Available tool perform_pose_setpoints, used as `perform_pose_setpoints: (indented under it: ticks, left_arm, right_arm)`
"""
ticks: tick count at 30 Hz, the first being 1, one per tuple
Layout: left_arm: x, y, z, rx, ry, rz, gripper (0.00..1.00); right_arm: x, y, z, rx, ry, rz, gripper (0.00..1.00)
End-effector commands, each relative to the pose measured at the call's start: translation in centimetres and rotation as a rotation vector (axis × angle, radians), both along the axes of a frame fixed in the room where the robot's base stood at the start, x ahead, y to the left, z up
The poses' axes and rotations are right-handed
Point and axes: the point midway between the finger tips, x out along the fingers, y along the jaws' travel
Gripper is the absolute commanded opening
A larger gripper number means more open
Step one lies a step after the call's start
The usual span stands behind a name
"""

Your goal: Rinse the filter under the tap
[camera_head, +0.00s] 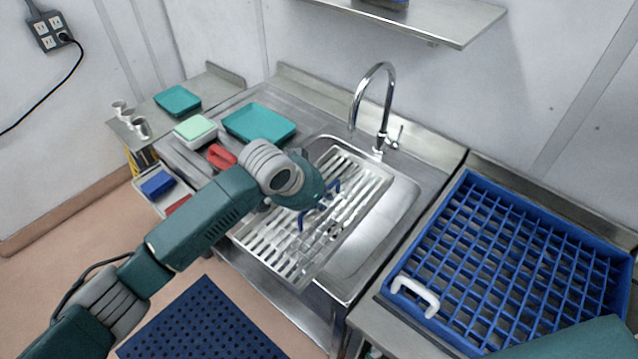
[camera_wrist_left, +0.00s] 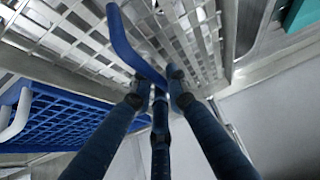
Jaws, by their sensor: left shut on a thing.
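The filter is a silver slatted metal panel (camera_head: 352,178) with blue wire handles. It lies tilted across the left part of the sink basin (camera_head: 398,205) and out past its front edge. I cannot tell whether it touches the sink. My left gripper (camera_head: 325,212) is over the filter, shut on a blue handle (camera_wrist_left: 135,50). The slats fill the upper part of the left wrist view (camera_wrist_left: 203,35). The chrome tap (camera_head: 388,95) stands behind the basin, its spout above the filter's far end. No water shows. My right gripper is out of view.
A blue grid rack (camera_head: 437,232) with a white handle (camera_head: 415,295) stands to the right of the sink. Teal trays (camera_head: 262,124) and a green-and-white block (camera_head: 195,131) are on the left counter. A steel shelf (camera_head: 440,22) hangs above. A blue perforated mat (camera_head: 205,325) lies on the floor.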

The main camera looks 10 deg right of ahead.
Motion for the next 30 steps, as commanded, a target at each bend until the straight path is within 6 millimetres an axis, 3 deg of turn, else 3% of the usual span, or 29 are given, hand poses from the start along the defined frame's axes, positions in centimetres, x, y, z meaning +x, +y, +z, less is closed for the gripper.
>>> perform_pose_setpoints:
  ticks: [8, 15, 30]
  left_arm:
    - [-0.1, -0.1, 0.4, -0.003, -0.003, -0.001, 0.00]
    - [-1.6, 0.4, 1.9, -0.004, -0.003, -0.002, 0.00]
    - [-4.6, 1.5, 4.1, -0.003, -0.003, 0.000, 0.00]
  right_arm:
    - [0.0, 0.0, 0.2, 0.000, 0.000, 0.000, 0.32]
    - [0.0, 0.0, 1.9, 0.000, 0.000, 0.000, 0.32]
    - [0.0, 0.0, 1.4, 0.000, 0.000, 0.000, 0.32]
